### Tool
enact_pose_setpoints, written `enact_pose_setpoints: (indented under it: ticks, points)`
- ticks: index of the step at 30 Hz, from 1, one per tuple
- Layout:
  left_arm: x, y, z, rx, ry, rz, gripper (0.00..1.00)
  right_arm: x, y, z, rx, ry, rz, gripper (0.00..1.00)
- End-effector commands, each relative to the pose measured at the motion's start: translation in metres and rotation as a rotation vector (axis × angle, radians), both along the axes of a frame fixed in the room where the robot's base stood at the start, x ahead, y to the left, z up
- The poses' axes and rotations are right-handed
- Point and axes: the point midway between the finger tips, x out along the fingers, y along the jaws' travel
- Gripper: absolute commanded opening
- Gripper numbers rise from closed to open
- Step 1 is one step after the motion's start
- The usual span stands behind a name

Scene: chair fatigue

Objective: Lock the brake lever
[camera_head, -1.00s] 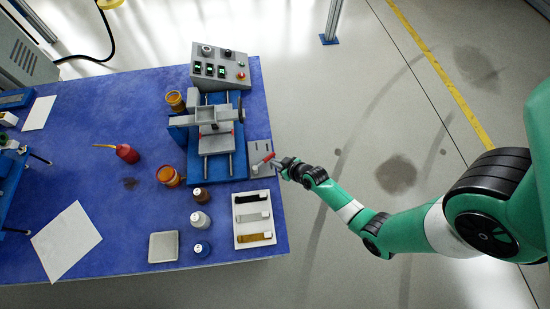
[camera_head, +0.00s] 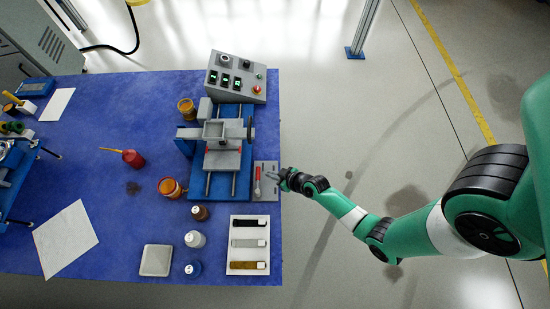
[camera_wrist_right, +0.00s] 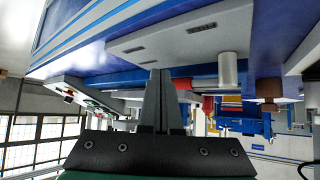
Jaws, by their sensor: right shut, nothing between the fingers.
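The brake lever (camera_head: 257,180) has a red handle and sits on a small grey plate (camera_head: 266,190) at the table's right edge. In the head view the handle points nearly straight up the picture. My right gripper (camera_head: 272,176) is shut and empty, just right of the lever; I cannot tell whether it touches. In the right wrist view its closed fingertips (camera_wrist_right: 160,78) are in front of the grey plate (camera_wrist_right: 195,32). A red part (camera_wrist_right: 182,84), likely the handle, is partly hidden behind them, beside a grey post (camera_wrist_right: 228,70). My left gripper is not in view.
The blue-and-grey test machine (camera_head: 221,155) stands left of the lever, with a control box (camera_head: 237,78) behind it. A white tray of strips (camera_head: 249,262), bottles (camera_head: 195,239) and orange jars (camera_head: 170,187) stand nearby. Open floor lies right of the table.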

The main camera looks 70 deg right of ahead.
Motion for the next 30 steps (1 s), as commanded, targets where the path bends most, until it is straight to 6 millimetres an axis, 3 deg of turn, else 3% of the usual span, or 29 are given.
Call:
enact_pose_setpoints:
  ticks: [12, 30]
  points:
    - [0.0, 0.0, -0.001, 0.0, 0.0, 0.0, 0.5, 0.015, -0.004, 0.0, -0.001, 0.0, 0.001, 0.0]
    - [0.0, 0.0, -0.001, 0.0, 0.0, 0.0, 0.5, 0.016, -0.004, 0.0, 0.0, 0.0, 0.0, 0.0]
